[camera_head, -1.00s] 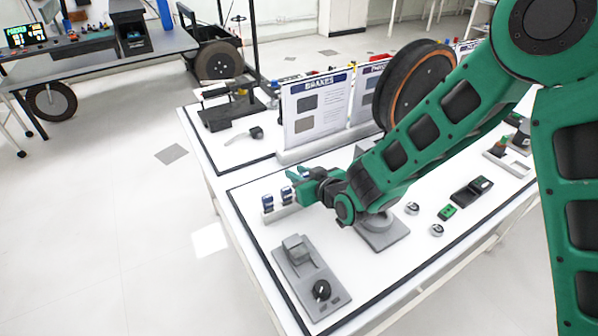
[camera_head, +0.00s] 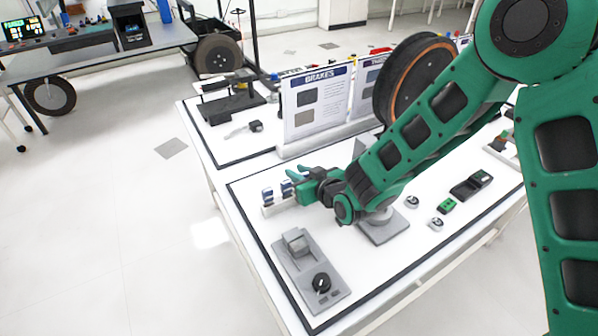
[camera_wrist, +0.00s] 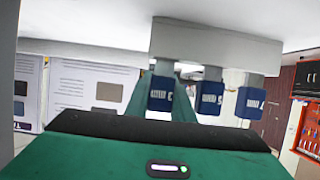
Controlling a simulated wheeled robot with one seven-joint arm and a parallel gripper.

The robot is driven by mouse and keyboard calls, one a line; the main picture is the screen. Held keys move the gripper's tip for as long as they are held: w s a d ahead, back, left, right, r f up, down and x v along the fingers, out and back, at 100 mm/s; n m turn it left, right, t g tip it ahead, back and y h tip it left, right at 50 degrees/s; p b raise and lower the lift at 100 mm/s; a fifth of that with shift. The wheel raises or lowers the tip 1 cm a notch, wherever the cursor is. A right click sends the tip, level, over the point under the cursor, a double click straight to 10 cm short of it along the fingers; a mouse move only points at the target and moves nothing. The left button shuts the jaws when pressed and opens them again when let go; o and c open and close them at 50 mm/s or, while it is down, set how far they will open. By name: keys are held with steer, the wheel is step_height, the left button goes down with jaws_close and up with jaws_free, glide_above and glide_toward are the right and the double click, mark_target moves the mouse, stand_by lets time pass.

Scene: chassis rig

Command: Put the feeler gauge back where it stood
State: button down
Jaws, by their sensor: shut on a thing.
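A pale rack block (camera_head: 281,208) stands near the left edge of the near table top and bears blue-headed pieces. In the wrist view, which looks upside down, the rack (camera_wrist: 215,42) is at the top. Three blue heads show there, marked with letters: one between my fingers (camera_wrist: 161,93), one beside it (camera_wrist: 209,97) and one farther right (camera_wrist: 250,102). My gripper (camera_head: 296,177) is low at the rack's right end, shut on the leftmost blue piece in the wrist view, the feeler gauge. It looks upright in line with the rack; its seating is hidden.
A grey fixture plate with a black knob (camera_head: 321,283) lies in front of the rack. A grey stand (camera_head: 383,228) is under my forearm. Small round parts and a green block (camera_head: 446,206) lie right. The BRAKES panel (camera_head: 317,105) and a large wheel (camera_head: 415,80) stand behind.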

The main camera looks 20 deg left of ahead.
steer(key=c, duration=1.5)
jaws_free()
steer(key=shift+o, duration=0.2)
steer(key=shift+d, duration=0.1)
steer(key=v, duration=1)
steer(key=shift+d, duration=0.3)
steer(key=shift+s+r, duration=0.1)
steer(key=shift+s, duration=0.1)
